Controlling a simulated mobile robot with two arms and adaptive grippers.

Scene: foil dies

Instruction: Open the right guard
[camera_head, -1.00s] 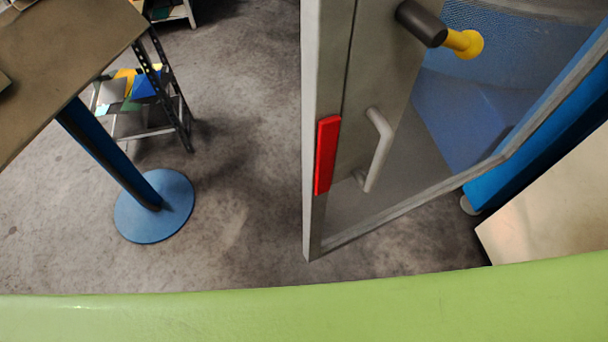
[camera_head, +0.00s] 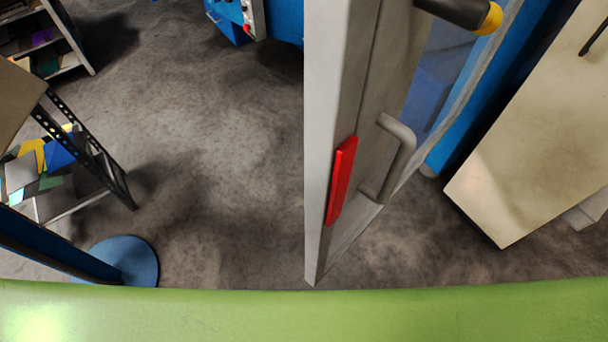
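A grey framed guard door (camera_head: 326,150) with a see-through panel stands at centre right in the head view, seen nearly edge-on. It has a grey D-shaped handle (camera_head: 404,155) and a red plate (camera_head: 341,181) near its edge. A dark knob with a yellow end (camera_head: 490,18) sits higher on it. The door's edge stands clear of anything beside it; whether this is the right guard I cannot tell. Neither of my grippers shows in the view.
A beige-topped table or cabinet (camera_head: 530,130) stands right of the door. Blue equipment (camera_head: 228,25) stands at the back. Bare concrete floor (camera_head: 215,150) lies left of the door.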

